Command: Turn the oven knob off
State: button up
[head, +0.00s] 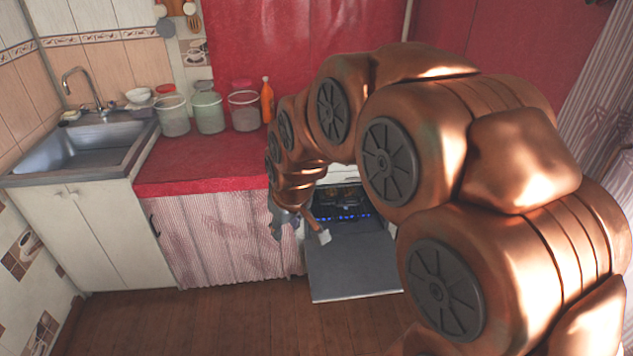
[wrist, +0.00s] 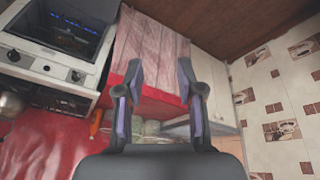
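The oven (head: 343,172) stands behind my arm in the head view, with its door (head: 352,272) folded down and a row of blue flames (head: 342,217) inside. Its knobs are hidden there by my arm. In the wrist view the white oven front (wrist: 45,65) is at the upper left, turned around, with a dark oven knob (wrist: 76,76) on its panel and another (wrist: 13,55) farther left. I cannot tell their settings. My gripper (head: 300,236) is open and empty, in front of the counter and oven edge. In the wrist view its fingers (wrist: 160,66) are apart, right of the knobs, touching nothing visible.
A red-covered counter (head: 200,172) with a striped curtain (head: 225,235) is left of the oven. Several jars and an orange bottle (head: 267,100) stand on it. The sink (head: 80,145) is farther left. The lowered oven door juts over the wooden floor (head: 190,318).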

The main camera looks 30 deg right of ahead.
jog(key=w+d+f+n+t+h+b, duration=0.1)
jog(key=w+d+f+t+b, duration=0.2)
jog(key=w+d+f+b, duration=0.7)
jog(key=w+d+f+n+t+h+b, duration=0.1)
jog(key=w+d+f+t+b, duration=0.2)
jog(key=w, duration=1.4)
jog(key=w+d+f+n+t+h+b, duration=0.25)
jog(key=w+d+f+b, duration=0.3)
jog(key=d, duration=0.35)
jog(key=w+d+f+n+t+h+b, duration=0.1)
jog(key=w+d+f+t+h+b, duration=0.1)
jog(key=w+d+f+t+b, duration=0.45)
jog(key=w+d+g+p, duration=0.2)
jog(key=w+d, duration=0.3)
jog(key=w, duration=0.1)
jog(key=shift+d+f, duration=0.2)
jog(key=shift+m, duration=0.25)
grip_shut()
